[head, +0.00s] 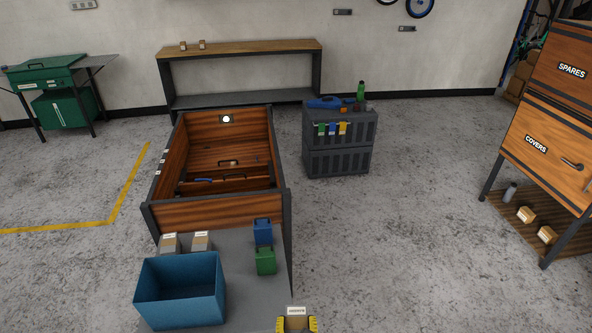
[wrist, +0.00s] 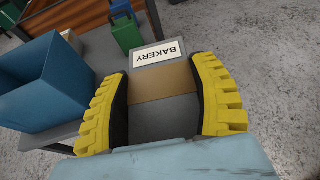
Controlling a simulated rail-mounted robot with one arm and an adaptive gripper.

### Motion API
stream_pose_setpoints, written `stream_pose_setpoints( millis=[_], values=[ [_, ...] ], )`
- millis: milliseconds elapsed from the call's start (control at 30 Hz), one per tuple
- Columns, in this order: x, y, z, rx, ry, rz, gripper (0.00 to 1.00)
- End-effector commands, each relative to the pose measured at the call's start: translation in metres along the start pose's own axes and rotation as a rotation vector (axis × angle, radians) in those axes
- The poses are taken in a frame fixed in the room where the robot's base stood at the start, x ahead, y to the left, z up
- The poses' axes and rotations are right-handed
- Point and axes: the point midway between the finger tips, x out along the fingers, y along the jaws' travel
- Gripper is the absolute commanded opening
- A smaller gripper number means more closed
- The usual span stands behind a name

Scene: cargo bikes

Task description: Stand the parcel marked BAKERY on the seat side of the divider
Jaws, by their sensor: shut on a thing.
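The parcel marked BAKERY (wrist: 162,82) is between the yellow fingers of my gripper (wrist: 163,105), which is shut on it. Its white label reads upside down in the wrist view. In the head view the parcel (head: 296,311) and my gripper (head: 296,324) are at the bottom edge, near the grey platform's front right corner. I cannot tell whether the parcel touches the platform. The wooden cargo box (head: 216,212) stands open behind the platform. A dark crosspiece (head: 228,182), perhaps the divider, spans its inside low down; the near wall hides part of the floor.
A blue open bin (head: 180,290), two labelled parcels (head: 169,243) (head: 201,241), a blue container (head: 262,232) and a green container (head: 265,261) stand on the platform (head: 240,295) before the box. A grey crate stack (head: 338,145) stands right of the box.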

Motion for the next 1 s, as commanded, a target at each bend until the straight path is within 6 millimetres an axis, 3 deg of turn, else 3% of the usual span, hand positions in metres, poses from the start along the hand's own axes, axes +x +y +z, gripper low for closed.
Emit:
stream_pose_setpoints(
  millis=[100,333,1000],
  values=[
    [-0.025,0.000,0.015,0.006,0.000,-0.001,0.22],
    [-0.052,0.001,0.023,0.014,-0.007,-0.002,0.22],
    [-0.057,0.002,0.024,0.017,-0.014,-0.003,0.22]
  ],
)
